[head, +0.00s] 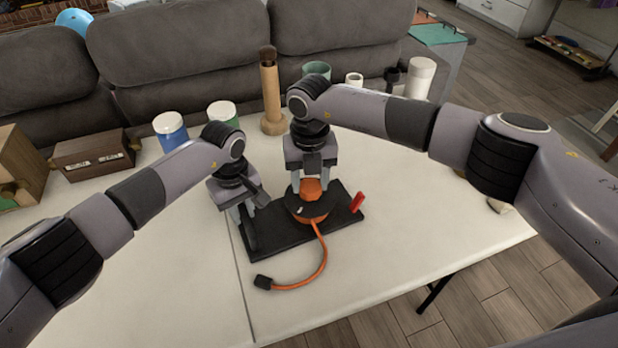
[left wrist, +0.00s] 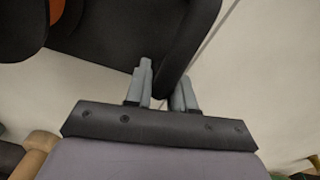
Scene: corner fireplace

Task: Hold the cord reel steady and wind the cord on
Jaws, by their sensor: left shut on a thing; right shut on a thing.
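The cord reel (head: 298,209) is a dark disc with an orange hub knob (head: 311,188) on a black base (head: 272,244) on the table. The orange cord (head: 324,252) runs off its front and curves over the tabletop to a black plug (head: 263,282). My left gripper (head: 247,226) is shut on the black upright grip at the base's left end; the left wrist view shows this grip (left wrist: 187,48) between the fingers. My right gripper (head: 310,185) points down from above and is shut on the orange knob, its fingers on either side.
A red tab (head: 357,203) sticks up at the base's right end. Behind stand a blue-labelled jar (head: 171,131), a green-labelled jar (head: 223,114), a wooden peg stand (head: 271,95), cups and a white cylinder (head: 420,78). Boxes (head: 93,153) are at left. The front tabletop is mostly clear.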

